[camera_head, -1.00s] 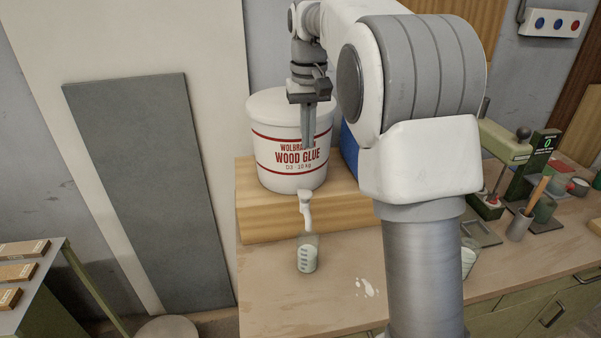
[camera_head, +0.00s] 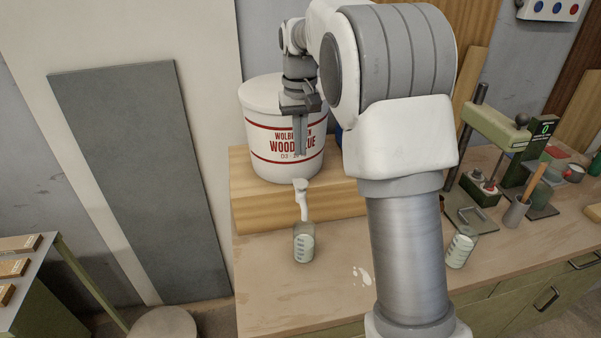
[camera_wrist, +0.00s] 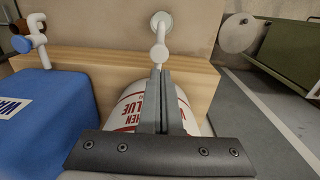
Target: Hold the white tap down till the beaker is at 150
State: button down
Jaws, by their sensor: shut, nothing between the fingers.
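The white tap (camera_head: 301,200) sticks out from the foot of the white wood glue bucket (camera_head: 285,158), and it also shows in the wrist view (camera_wrist: 160,50). The clear beaker (camera_head: 304,243) stands on the bench under the tap, with pale glue in it. Its marks are too small to read. In the wrist view the beaker (camera_wrist: 168,20) is seen from above at the tap's spout. My gripper (camera_head: 301,153) is shut and empty, in front of the bucket's label and above the tap. In the wrist view its fingertips (camera_wrist: 161,70) overlap the tap's near end; contact cannot be told.
The bucket stands on a wooden block (camera_head: 265,213). A blue container (camera_wrist: 45,110) with its own blue-handled tap (camera_wrist: 24,43) is beside it. A second beaker (camera_head: 460,248) and a green press (camera_head: 497,128) are at the right. Bench left of the beaker is clear.

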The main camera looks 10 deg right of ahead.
aim_at(301, 184)
notch_tip(301, 184, down, 8)
jog(key=shift+f, duration=0.1)
dwell(0.4)
jog(key=shift+f+b, duration=0.35)
jog(key=shift+f, duration=0.6)
jog(key=shift+s+f, duration=0.2)
jog(key=shift+f, duration=0.3)
notch_tip(301, 184, up, 15)
jog(key=p, duration=0.2)
jog(key=shift+w+p, duration=0.2)
jog(key=shift+p, duration=0.1)
jog(key=shift+s, duration=0.1)
dwell(0.9)
